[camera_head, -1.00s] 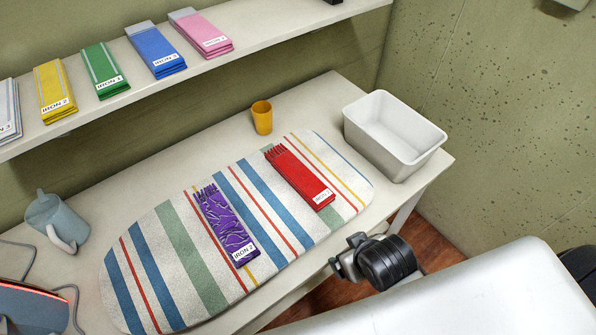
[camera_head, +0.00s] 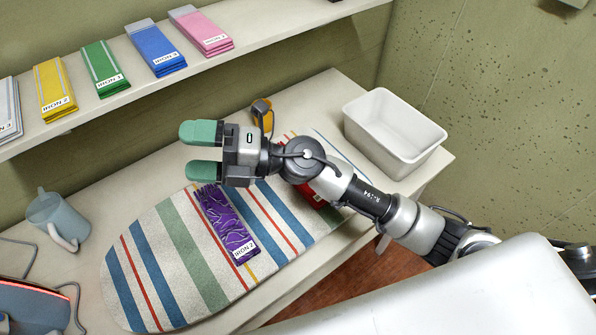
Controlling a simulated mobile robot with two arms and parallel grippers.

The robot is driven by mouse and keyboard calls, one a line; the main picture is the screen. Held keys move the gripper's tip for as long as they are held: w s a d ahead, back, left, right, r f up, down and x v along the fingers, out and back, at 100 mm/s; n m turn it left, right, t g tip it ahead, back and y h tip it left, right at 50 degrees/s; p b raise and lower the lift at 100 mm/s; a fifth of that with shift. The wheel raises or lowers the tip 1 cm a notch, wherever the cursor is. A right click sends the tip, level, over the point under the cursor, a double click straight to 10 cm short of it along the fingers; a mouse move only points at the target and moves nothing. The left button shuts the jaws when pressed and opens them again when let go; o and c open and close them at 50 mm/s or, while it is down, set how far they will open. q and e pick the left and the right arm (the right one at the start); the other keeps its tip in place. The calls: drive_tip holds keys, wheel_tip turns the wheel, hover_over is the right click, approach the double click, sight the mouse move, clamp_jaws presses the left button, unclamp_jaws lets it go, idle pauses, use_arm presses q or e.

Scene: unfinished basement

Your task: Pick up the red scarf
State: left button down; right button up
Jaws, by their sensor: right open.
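The red scarf (camera_head: 309,190) lies folded on the striped ironing board (camera_head: 150,255). My right arm passes over it and hides most of it; only a small red part shows beneath the arm. My right gripper (camera_head: 203,151) is open and empty, with green fingertips pointing left. It is up and left of the red scarf, above the far end of a purple wrinkled scarf (camera_head: 228,222) with an "IRON 2" label. I cannot tell its exact height above the board. My left gripper is not in view.
A white bin (camera_head: 440,136) stands at the table's right end. A blue-grey jug (camera_head: 55,218) stands at left. A shelf (camera_head: 240,45) with several folded scarves runs along the back.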

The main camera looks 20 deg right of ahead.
wheel_tip(320, 180, down, 8)
drive_tip(key=n+g+h, duration=0.5)
drive_tip(key=n+h, duration=0.1)
drive_tip(key=h, duration=0.1)
drive_tip(key=w+d+f+h, duration=0.2)
drive_tip(key=w+d+h, duration=0.3)
drive_tip(key=d, duration=0.4)
drive_tip(key=w+d+f+h, duration=0.2)
drive_tip(key=w+d+h, duration=0.1)
drive_tip(key=d+h, duration=0.55)
drive_tip(key=shift+t, duration=0.4)
drive_tip(key=f, duration=0.2)
drive_tip(key=d+f+p, duration=0.1)
drive_tip(key=f, duration=0.2)
drive_tip(key=shift+w+d+f, duration=0.1)
drive_tip(key=shift+w+f, duration=0.1)
drive_tip(key=shift+f+p, duration=0.55)
wheel_tip(320, 180, down, 4)
drive_tip(key=shift+s+d+r+p, duration=0.15)
drive_tip(key=shift+p, duration=0.5)
drive_tip(key=shift+f, duration=0.4)
